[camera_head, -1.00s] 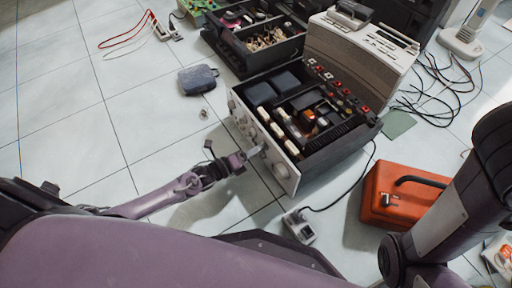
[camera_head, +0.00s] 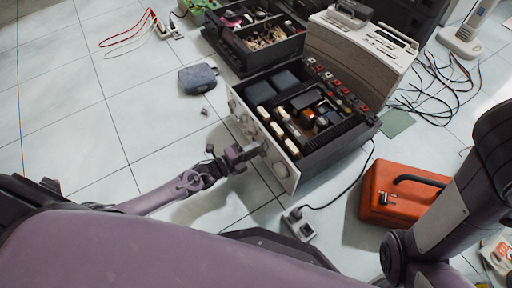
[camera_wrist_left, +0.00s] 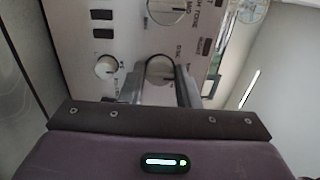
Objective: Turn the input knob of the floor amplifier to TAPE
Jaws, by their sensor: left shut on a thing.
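The floor amplifier (camera_head: 330,148) lies open-topped on the tiles, its pale front panel (camera_head: 280,160) facing left toward my left arm. My left gripper (camera_head: 257,150) is at the lower part of that panel. In the left wrist view its fingers (camera_wrist_left: 163,88) are shut on a round silver input knob (camera_wrist_left: 160,70), one on each side. Printed labels ring the knob; one appears to read DISC, the others are too blurred. The fingers hide part of the knob, and its pointer is unclear. My right arm shows at the right, its gripper out of view.
Other knobs (camera_wrist_left: 107,67) sit close by on the panel. An orange toolbox (camera_head: 403,193), a power socket (camera_head: 299,226) with a black cord and a dark pouch (camera_head: 198,79) lie on the floor. Open tile lies left of the amplifier.

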